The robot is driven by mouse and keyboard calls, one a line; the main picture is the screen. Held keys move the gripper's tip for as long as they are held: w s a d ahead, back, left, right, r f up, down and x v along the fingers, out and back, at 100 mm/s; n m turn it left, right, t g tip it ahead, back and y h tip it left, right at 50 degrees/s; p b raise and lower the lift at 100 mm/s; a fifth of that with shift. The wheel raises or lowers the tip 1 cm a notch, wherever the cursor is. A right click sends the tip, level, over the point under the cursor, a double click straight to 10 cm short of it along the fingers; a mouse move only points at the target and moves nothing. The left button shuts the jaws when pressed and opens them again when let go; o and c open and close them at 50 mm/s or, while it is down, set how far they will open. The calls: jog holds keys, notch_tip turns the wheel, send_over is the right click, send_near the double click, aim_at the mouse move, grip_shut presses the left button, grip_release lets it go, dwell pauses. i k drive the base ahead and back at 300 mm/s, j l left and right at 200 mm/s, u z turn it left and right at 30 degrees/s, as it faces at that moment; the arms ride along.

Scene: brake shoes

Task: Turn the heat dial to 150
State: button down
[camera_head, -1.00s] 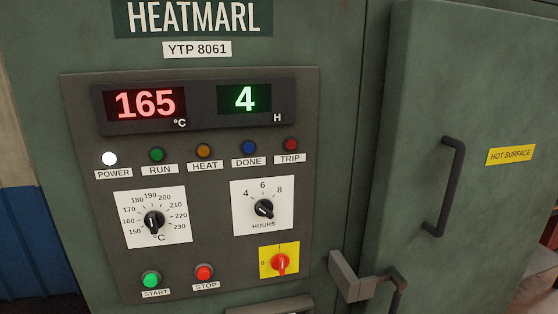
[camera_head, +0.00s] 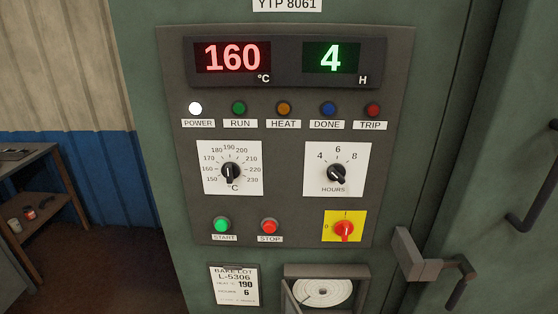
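The heat dial (camera_head: 231,173) is a black knob on a white °C scale plate marked from 150 to 230. It sits on the left of the grey control panel (camera_head: 284,207). Its pointer is too small to read exactly. The red temperature display (camera_head: 232,57) above it reads 160 °C. My gripper is not in view, and nothing is seen touching the dial.
The hours dial (camera_head: 336,173) is right of the heat dial, under a green display (camera_head: 331,57) reading 4 H. Below are a green START button (camera_head: 221,225), a red STOP button (camera_head: 269,226) and a red switch (camera_head: 344,228). A door latch (camera_head: 418,254) juts out at right.

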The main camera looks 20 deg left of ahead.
aim_at(230, 170)
jog(key=u, duration=1.25)
